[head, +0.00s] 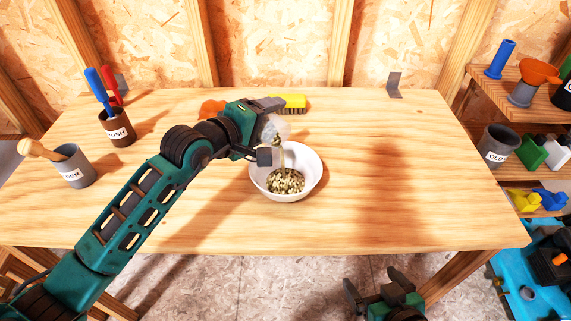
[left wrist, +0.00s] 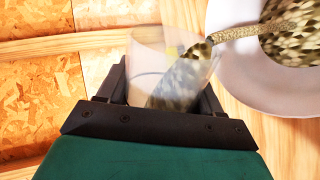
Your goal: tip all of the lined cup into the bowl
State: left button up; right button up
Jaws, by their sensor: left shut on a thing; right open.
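The clear lined cup (head: 275,129) is gripped in my left gripper (head: 268,130) and tilted over the white bowl (head: 312,173). In the left wrist view, the cup (left wrist: 150,62) lies between the fingers of my left gripper (left wrist: 165,95), with speckled grains inside. A stream of grains (left wrist: 235,34) runs from its mouth into the bowl (left wrist: 225,75). A pile of grains (head: 285,181) covers the bowl's bottom. My right gripper (head: 374,287) is open and empty, low in front of the table's edge.
A yellow brush (head: 290,102) and an orange thing (head: 211,108) lie behind my left gripper. A grey pot (head: 73,168) and a brown pot (head: 117,130) with handles stand at the left. Shelves with a grey "OLD" pot (head: 497,147) are at the right. The table's right part (head: 430,180) is clear.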

pick_arm(q)
jog(key=shift+s+d+f+m+b, duration=0.1)
jog(key=shift+f+m+b, duration=0.1)
jog(key=shift+m+b, duration=0.15)
dwell(0.6)
jog(key=shift+f+m, duration=0.15)
jog(key=shift+m, duration=0.1)
jog(key=shift+s+d+t, duration=0.1)
jog(key=shift+t, duration=0.2)
jog(key=shift+s+d+r+m+y+b, duration=0.2)
jog(key=shift+r+m+y+b, duration=0.2)
jog(key=shift+m+b, duration=0.2)
dwell(0.9)
